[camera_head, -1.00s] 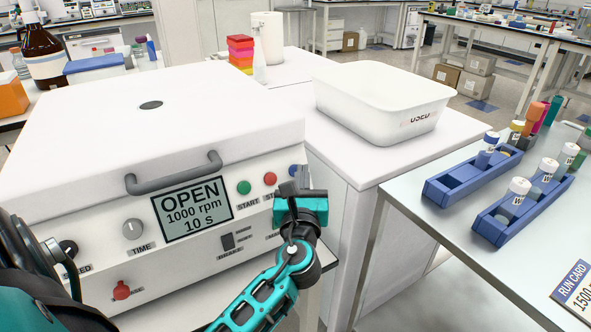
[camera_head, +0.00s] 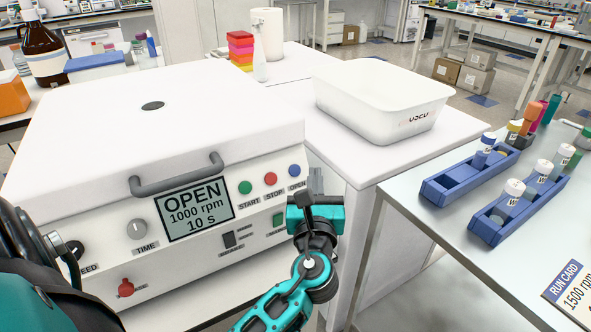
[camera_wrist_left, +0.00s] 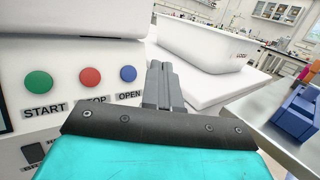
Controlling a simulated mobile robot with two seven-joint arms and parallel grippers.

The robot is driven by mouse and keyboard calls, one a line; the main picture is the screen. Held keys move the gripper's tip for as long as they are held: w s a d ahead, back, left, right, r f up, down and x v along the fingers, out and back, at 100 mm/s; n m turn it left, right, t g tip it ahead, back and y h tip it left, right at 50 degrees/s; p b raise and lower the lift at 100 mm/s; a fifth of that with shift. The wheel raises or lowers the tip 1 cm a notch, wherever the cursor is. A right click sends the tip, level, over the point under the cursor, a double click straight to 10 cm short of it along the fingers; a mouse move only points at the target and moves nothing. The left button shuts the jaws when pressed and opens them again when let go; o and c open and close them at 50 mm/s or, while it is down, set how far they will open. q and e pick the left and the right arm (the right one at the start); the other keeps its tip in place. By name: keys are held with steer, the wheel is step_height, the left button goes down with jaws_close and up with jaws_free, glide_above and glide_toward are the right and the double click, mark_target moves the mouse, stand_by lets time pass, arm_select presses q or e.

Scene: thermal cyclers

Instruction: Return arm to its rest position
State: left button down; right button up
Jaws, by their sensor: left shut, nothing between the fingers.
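My left gripper (camera_head: 316,182) is teal and dark grey and stands in front of the right end of the white centrifuge (camera_head: 90,235), just right of its blue OPEN button (camera_head: 294,171). In the left wrist view its two grey fingers (camera_wrist_left: 163,85) are together with nothing between them. They are to the right of the OPEN button (camera_wrist_left: 128,73) and look apart from it. The centrifuge lid is down, and its display (camera_head: 194,208) reads OPEN, 1000 rpm, 10 s. My right gripper is not in view.
A white bin (camera_head: 385,105) stands on the bench behind the gripper. To the right, a table (camera_head: 440,240) holds two blue racks (camera_head: 462,180) with capped tubes and a run card (camera_head: 575,285). A gap separates this table from the bench.

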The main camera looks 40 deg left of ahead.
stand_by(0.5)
arm_select(q)
steer(key=s+d+f+n+g+h+p, duration=0.1)
steer(key=s+d+f+n+g+h, duration=0.2)
steer(key=f+n, duration=0.35)
steer(key=s+d+f+n+h+p, duration=0.2)
steer(key=s+f+n+h, duration=0.1)
steer(key=f+n+h, duration=0.3)
steer(key=s+d+f+n+g+h+p, duration=0.1)
steer(key=s+d+f+n+h, duration=0.1)
steer(key=s+n, duration=0.3)
steer(key=s+d+f+n+g+h+p, duration=0.1)
steer(key=s+d+f+n+h, duration=0.1)
steer(key=n, duration=0.6)
step_height(320, 180, down, 2)
steer(key=s+d, duration=0.1)
steer(key=s, duration=0.2)
steer(key=shift+d+f+n, duration=0.15)
steer(key=shift+f+n, duration=0.1)
steer(key=shift+n, duration=0.1)
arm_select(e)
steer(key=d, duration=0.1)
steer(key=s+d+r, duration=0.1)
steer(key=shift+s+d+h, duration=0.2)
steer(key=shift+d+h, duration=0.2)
